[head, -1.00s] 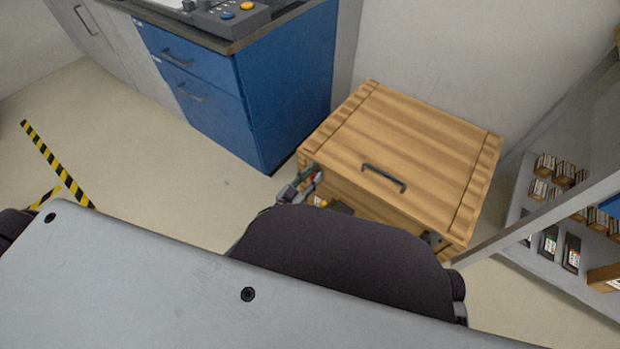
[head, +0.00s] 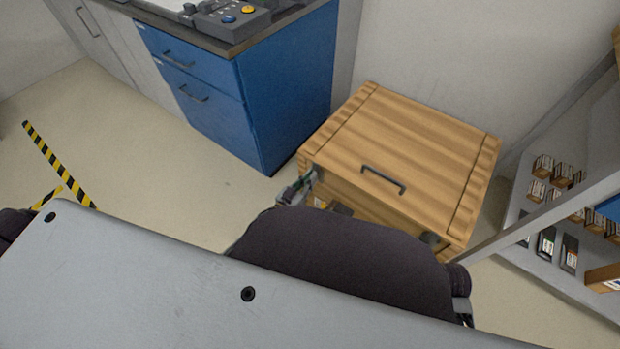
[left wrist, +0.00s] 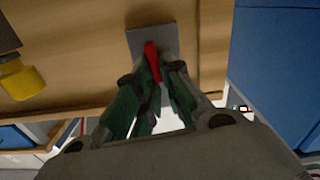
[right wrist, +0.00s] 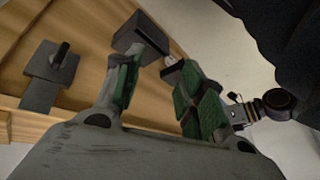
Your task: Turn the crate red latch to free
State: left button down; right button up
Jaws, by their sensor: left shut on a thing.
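The wooden crate (head: 415,140) stands by the wall with its lid down. Its red latch (left wrist: 151,62) sits on a grey plate (left wrist: 166,38) on the crate's front, in the left wrist view. My left gripper (head: 305,184) is at the crate's left front corner. Its green-padded fingers (left wrist: 155,85) are shut on the red latch, which points down between them. My right gripper (right wrist: 158,92) is open near the crate, with a dark grey block (right wrist: 140,36) just beyond its fingertips. In the head view my own body hides most of the crate's front and the right gripper.
A black-handled latch on a grey plate (right wrist: 42,92) shows in the right wrist view. A yellow part (left wrist: 24,83) hangs on the crate front beside the left gripper. A blue cabinet (head: 285,90) stands left of the crate, a shelf rack (head: 545,215) right.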

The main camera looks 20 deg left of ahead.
pick_arm(q)
jog(key=n, duration=0.5)
jog(key=a+f+n+p, duration=0.1)
jog(key=n, duration=0.9)
jog(key=shift+w+a+f+n+p, duration=0.25)
jog(key=shift+f+n+p, duration=0.05)
jog(key=shift+p, duration=0.05)
pick_arm(e)
jog(key=shift+g+h, duration=0.3)
jog(key=shift+g, duration=0.1)
jog(key=v, duration=0.4)
jog(key=shift+w+d, duration=0.1)
jog(key=shift+d, duration=0.3)
jog(key=shift+w+r, duration=0.1)
jog(key=shift+w, duration=0.05)
pick_arm(q)
jog(key=c, duration=1.6)
grip_release()
jog(key=shift+o, duration=0.2)
pick_arm(e)
jog(key=shift+r, duration=0.1)
pick_arm(q)
jog(key=shift+s, duration=0.1)
pick_arm(e)
jog(key=shift+w, duration=0.1)
pick_arm(q)
jog(key=v, duration=1.1)
jog(key=shift+s+a, duration=0.15)
jog(key=shift+s, duration=0.25)
